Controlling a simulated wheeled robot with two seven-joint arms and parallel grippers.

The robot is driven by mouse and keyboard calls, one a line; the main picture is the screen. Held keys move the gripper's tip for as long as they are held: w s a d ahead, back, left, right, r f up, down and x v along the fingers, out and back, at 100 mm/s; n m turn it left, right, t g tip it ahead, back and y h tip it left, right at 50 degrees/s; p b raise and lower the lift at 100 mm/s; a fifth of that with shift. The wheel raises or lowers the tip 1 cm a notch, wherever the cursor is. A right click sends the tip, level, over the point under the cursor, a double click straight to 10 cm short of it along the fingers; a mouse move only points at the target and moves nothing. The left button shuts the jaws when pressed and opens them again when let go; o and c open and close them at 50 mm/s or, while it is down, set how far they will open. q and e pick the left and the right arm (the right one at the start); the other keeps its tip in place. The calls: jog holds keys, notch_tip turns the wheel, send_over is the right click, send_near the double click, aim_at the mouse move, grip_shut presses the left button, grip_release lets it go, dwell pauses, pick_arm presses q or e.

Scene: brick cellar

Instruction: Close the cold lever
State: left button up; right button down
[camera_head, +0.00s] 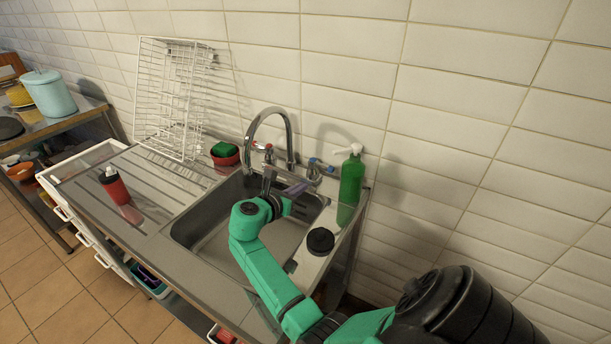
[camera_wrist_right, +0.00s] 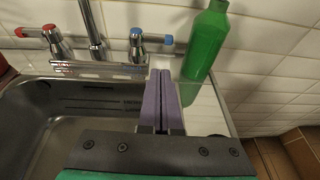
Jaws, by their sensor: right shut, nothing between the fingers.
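The cold lever (camera_head: 313,162) is the blue-marked one on the right of the chrome tap; its handle points right, along the wall. In the right wrist view the cold lever (camera_wrist_right: 137,38) stands just beyond my fingertips, its blue-tipped handle reaching right. My right gripper (camera_head: 298,187) is over the sink's back right part. In the right wrist view the purple fingers of the right gripper (camera_wrist_right: 161,73) are shut together and empty, below and slightly right of the lever's hub, apparently apart from it. My left gripper is not in view.
The red-marked lever (camera_wrist_right: 50,36) is on the tap's left, its handle pointing left. A green bottle (camera_head: 352,178) stands right of the cold lever. A black round item (camera_head: 320,240) is on the right counter. A white rack (camera_head: 160,90) and red bottle (camera_head: 114,186) are at left.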

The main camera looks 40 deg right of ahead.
jog(key=b, duration=0.6)
send_near(325, 170)
notch_tip(325, 170, down, 3)
jog(key=d, duration=0.2)
jog(key=d+b, duration=0.1)
jog(key=d, duration=0.1)
jog(key=w+d+b, duration=0.1)
jog(key=shift+w+d+r+b, duration=0.15)
jog(key=shift+d+r+b, duration=0.05)
jog(key=shift+d+b, duration=0.15)
jog(key=shift+d+r, duration=0.15)
jog(key=shift+d, duration=0.05)
jog(key=shift+r, duration=0.1)
